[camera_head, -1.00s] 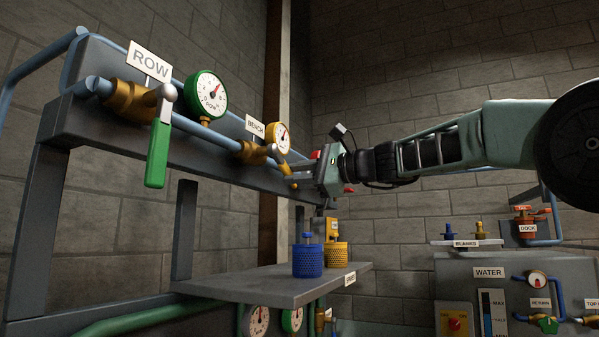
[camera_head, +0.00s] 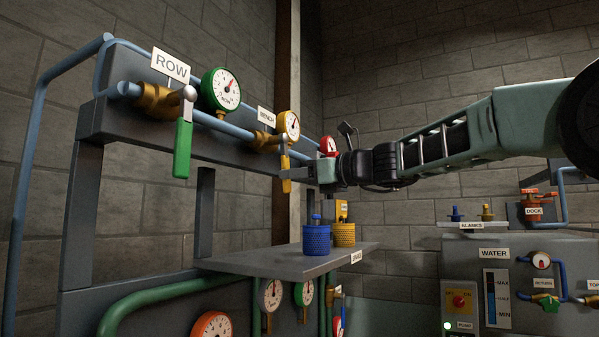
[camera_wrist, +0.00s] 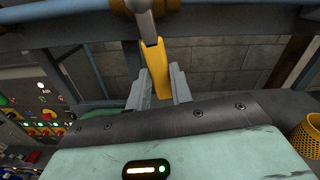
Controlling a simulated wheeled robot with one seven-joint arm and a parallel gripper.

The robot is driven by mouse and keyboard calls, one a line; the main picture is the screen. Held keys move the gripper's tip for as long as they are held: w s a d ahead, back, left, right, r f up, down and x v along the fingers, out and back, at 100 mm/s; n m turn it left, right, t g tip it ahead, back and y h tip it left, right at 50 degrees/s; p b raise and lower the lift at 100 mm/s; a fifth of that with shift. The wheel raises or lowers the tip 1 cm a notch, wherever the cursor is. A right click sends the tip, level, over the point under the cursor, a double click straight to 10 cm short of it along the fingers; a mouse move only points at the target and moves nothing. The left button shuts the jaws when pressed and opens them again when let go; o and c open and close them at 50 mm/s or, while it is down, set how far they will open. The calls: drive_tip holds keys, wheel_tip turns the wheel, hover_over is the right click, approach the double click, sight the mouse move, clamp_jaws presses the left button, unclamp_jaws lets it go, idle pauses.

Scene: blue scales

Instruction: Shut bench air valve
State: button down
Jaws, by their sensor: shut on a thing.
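The bench air valve (camera_head: 263,139) is a brass body on the blue pipe, beside the BENCH label (camera_head: 266,116). Its yellow lever (camera_head: 285,163) hangs down, across the line of the pipe. My gripper (camera_head: 287,177) is shut on the lever's lower part, reaching in from the right. In the wrist view the yellow lever (camera_wrist: 154,60) comes down from a grey pivot between the two fingers of my gripper (camera_wrist: 158,90). The BENCH gauge (camera_head: 292,125) has a yellow rim; its needle is too small to read surely.
The ROW valve's green lever (camera_head: 183,150) hangs down to the left, near a green gauge (camera_head: 221,91). A red gauge (camera_head: 328,146) is just behind my gripper.

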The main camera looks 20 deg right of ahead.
drive_tip(key=shift+s+a+f+m, duration=0.1)
drive_tip(key=shift+s+a+m, duration=0.4)
drive_tip(key=shift+m, duration=0.5)
drive_tip(key=c, duration=1.2)
unclamp_jaws()
drive_tip(key=shift+c, duration=0.2)
drive_tip(key=shift+s, duration=0.1)
drive_tip(key=b+v, duration=0.6)
drive_tip(key=v, duration=1.1)
drive_tip(key=shift+s+d, duration=0.1)
